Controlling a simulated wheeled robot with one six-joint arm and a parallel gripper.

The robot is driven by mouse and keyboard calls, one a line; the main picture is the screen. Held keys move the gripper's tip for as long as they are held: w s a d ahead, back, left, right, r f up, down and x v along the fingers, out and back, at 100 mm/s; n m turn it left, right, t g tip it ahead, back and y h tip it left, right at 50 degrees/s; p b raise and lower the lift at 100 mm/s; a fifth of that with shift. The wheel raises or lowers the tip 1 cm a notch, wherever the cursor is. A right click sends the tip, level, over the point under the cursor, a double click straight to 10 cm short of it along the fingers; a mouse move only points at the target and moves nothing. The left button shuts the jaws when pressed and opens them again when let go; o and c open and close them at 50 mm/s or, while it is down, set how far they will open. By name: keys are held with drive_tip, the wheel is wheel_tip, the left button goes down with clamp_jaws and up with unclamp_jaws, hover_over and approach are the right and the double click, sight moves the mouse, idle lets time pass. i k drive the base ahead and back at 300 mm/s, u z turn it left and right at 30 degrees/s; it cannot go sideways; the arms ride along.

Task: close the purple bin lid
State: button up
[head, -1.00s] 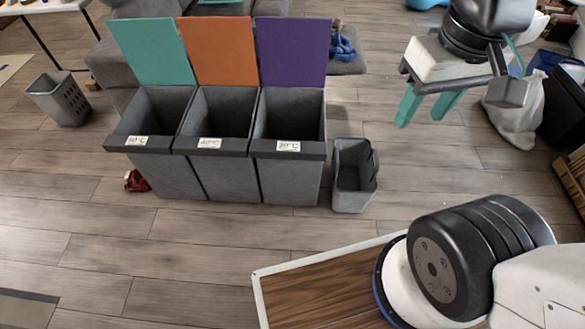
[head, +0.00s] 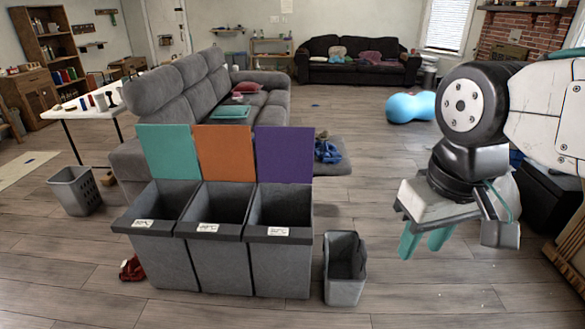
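The purple lid (head: 284,155) stands upright, open, at the back of the right-hand compartment of a grey three-part bin (head: 281,263). The compartment's opening shows dark and uncovered. The teal lid (head: 168,152) and the orange lid (head: 225,154) beside it also stand upright and open. My gripper (head: 426,243), with teal fingers, hangs in the air to the right of the bin. It is apart from the purple lid. Its two fingers are spread with a gap between them, and nothing shows in the gap.
A small grey basket (head: 344,272) stands just right of the bin. A red cloth (head: 132,270) lies at the bin's left foot. A grey sofa (head: 200,97) stands behind the lids, and a cushion with a blue item (head: 327,152) lies behind right. The floor in front is clear.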

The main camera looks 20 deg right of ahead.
sight(285, 155)
drive_tip(key=k, duration=0.4)
drive_tip(key=z, duration=1.15)
drive_tip(key=i, duration=6.95)
drive_tip(key=u, duration=4.3)
